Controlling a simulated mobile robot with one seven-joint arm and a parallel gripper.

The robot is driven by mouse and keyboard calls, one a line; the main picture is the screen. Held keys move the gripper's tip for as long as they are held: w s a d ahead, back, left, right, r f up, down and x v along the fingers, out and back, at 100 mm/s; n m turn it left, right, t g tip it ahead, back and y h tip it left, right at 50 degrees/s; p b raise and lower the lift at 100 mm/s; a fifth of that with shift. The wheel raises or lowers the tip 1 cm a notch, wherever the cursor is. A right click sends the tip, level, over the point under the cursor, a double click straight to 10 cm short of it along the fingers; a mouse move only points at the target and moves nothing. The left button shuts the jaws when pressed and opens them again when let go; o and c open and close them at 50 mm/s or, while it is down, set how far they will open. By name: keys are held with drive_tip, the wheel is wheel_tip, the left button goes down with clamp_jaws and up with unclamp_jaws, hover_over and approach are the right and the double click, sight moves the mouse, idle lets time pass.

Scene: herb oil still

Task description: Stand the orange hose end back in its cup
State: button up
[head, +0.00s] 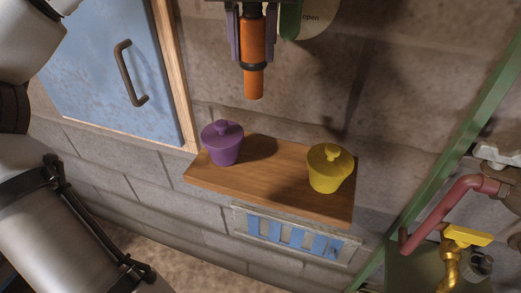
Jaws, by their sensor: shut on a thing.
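The orange hose end (253,81) hangs upright, pointing down, with a black ring around its middle. My gripper (253,25) is at the top centre, shut on the orange hose end, with a finger on each side. The hose end is in the air, above the shelf in the picture and clear of it. No open or orange cup shows in the head view; I cannot tell which thing is its cup. A purple lidded pot (224,150) and a yellow lidded pot (327,172) stand on the wooden shelf (265,184).
A blue door (100,65) with a dark handle is at the upper left. A green post (450,150), a red pipe (440,210) and a yellow valve (465,236) are at the right. The shelf's middle is free.

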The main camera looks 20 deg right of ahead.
drive_tip(key=shift+f+b, duration=0.75)
drive_tip(key=shift+f, duration=8.4)
drive_tip(key=shift+f, duration=0.15)
drive_tip(key=o, duration=1.1)
